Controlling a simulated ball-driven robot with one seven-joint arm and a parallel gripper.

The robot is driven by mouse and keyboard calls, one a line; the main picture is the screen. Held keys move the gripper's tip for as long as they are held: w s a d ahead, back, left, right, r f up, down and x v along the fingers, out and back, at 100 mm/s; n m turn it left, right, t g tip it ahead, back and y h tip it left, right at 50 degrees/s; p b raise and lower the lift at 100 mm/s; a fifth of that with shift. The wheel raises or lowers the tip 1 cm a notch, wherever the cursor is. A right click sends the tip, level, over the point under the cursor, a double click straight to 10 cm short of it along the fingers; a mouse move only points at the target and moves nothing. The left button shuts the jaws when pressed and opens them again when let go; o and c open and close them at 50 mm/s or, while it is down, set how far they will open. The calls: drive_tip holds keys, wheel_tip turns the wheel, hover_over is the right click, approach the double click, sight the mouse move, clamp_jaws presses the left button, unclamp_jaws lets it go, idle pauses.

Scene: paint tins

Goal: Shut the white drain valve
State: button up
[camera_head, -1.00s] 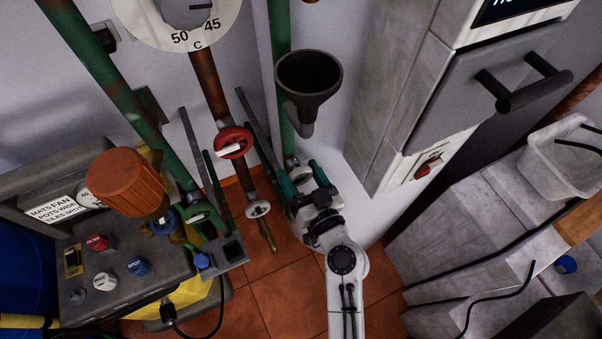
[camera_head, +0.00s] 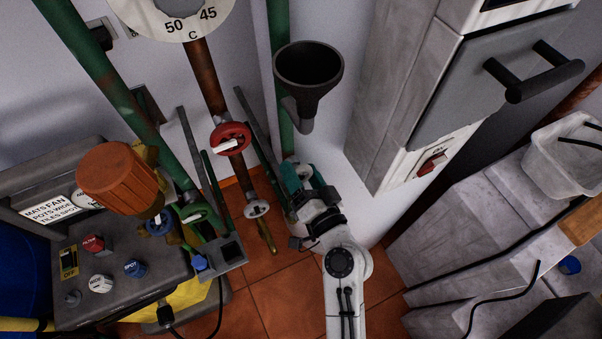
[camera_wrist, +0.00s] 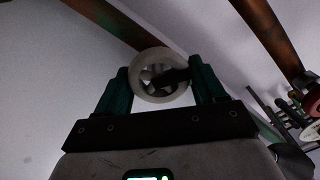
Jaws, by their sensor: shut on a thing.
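A pale white handwheel (camera_wrist: 141,89) with dark gaps between its spokes sits between the two green fingers of my gripper (camera_wrist: 163,80) in the wrist view. The fingers are shut on opposite sides of its rim. In the head view my gripper (camera_head: 299,176) is at the lower part of the green pipe (camera_head: 280,75) below the black funnel, and hides the held wheel. Another white wheel (camera_head: 256,209) stands just left of it, low on the rusty pipe. No label shows on either wheel.
A red handwheel (camera_head: 230,138) is on the rusty pipe (camera_head: 203,80) up and left. The black funnel (camera_head: 309,76) hangs above my gripper. A grey control box (camera_head: 120,270) stands at left, and a grey cabinet (camera_head: 405,95) at right. Orange floor tiles show below.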

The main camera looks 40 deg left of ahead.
drive_tip(key=m, duration=0.5)
drive_tip(key=shift+w+d+m, duration=0.1)
drive_tip(key=shift+w+m, duration=0.05)
drive_tip(key=shift+m, duration=0.15)
drive_tip(key=m, duration=0.4)
drive_tip(key=m+p, duration=0.1)
drive_tip(key=m, duration=0.1)
drive_tip(key=shift+f, duration=0.25)
drive_tip(key=o, duration=0.7)
drive_tip(key=shift+c, duration=0.2)
drive_tip(key=b+v, duration=0.1)
drive_tip(key=v, duration=1)
drive_tip(key=shift+b, duration=0.35)
drive_tip(key=shift+f, duration=0.1)
